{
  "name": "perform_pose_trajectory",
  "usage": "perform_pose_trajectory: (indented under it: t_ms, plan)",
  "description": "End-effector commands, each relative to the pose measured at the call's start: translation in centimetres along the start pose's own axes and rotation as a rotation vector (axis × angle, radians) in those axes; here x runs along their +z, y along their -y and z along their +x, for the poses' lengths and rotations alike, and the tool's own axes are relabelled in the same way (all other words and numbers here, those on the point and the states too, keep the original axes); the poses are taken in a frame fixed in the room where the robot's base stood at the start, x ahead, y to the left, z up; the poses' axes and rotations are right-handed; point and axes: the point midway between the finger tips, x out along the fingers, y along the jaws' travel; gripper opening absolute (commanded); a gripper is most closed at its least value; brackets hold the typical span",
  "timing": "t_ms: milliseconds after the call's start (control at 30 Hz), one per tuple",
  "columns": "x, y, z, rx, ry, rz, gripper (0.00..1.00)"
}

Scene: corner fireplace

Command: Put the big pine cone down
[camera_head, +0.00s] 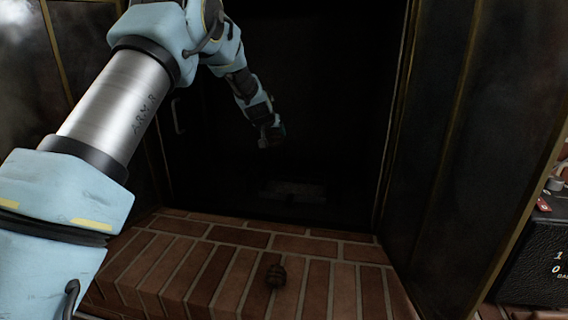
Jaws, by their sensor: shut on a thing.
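My arm reaches from the left into the dark firebox opening. My gripper (271,138) is at its far end, in deep shadow, shut on a dark lump that I take for the big pine cone; its outline is hard to make out. The held thing is in the air, apart from the brick hearth (200,262).
A faint grey flat patch (292,190) lies low inside the firebox. Dark door panels with brass edges stand open at left and right (440,150). A black case (540,250) stands at the far right.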

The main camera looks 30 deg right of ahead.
Motion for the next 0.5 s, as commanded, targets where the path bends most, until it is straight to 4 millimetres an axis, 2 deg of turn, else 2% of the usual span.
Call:
perform_pose_trajectory:
  t_ms: [33, 100, 333, 500]
  plan:
    - [1.2, 0.1, 0.8, -0.001, 0.003, -0.002, 0.07]
    - [2.2, 0.1, 1.6, -0.001, 0.002, -0.003, 0.07]
    - [3.9, 0.1, 3.0, -0.001, 0.000, -0.001, 0.07]
    - [6.3, 0.1, 4.7, 0.000, 0.001, -0.001, 0.07]
